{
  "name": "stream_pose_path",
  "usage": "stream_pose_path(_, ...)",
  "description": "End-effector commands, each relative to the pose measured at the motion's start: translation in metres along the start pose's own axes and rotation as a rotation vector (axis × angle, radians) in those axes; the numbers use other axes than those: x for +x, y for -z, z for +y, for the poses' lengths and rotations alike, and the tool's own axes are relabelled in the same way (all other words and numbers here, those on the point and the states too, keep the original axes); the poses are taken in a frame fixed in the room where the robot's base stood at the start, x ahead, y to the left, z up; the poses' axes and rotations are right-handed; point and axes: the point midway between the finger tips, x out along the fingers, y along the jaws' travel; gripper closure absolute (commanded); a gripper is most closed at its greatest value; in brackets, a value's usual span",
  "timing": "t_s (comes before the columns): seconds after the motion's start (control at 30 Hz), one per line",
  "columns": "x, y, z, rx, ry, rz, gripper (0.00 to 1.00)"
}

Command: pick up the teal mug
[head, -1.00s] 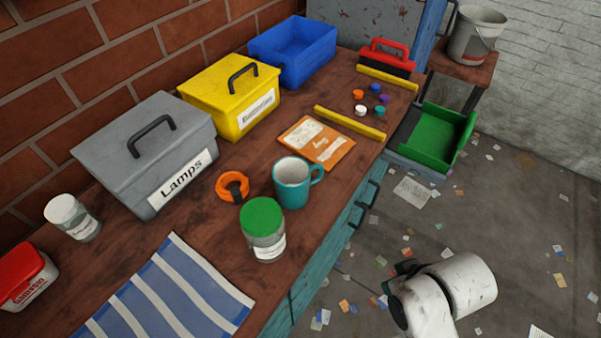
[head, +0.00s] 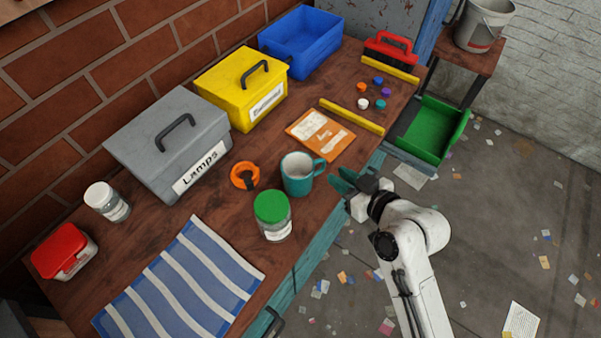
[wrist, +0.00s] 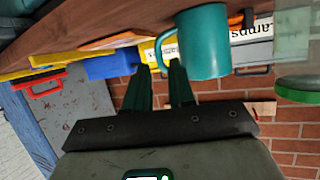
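The teal mug (head: 298,181) stands upright near the front edge of the workbench (head: 165,240), its handle pointing right. My gripper (head: 342,181) is just right of the mug, by the bench edge, with its teal fingers towards it. In the wrist view, which looks upside down, the mug (wrist: 204,42) is beyond and right of the fingers, and its handle (wrist: 163,48) is nearly ahead of them. The fingers (wrist: 159,80) are apart with nothing between them. I see no clear contact with the mug.
A green-lidded jar (head: 272,215) stands close in front of the mug. An orange ring-shaped item (head: 244,175) lies left of it, and an orange packet (head: 320,136) behind. A grey Lamps box (head: 172,143) and yellow box (head: 240,85) line the wall.

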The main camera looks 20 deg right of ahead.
Motion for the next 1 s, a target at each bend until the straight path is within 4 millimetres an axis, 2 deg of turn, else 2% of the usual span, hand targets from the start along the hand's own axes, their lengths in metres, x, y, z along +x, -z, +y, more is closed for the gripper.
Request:
stream_pose_path(0.1,0.02,0.001,0.0,0.001,0.001,-0.001,0.76)
stream_pose_path(0.43,0.047,0.003,0.0,0.0,0.0,-0.002,0.76)
stream_pose_path(0.7,0.083,0.005,0.001,0.0,0.001,-0.003,0.76)
stream_pose_path(1.0,0.09,0.004,0.001,0.0,0.001,-0.003,0.76)
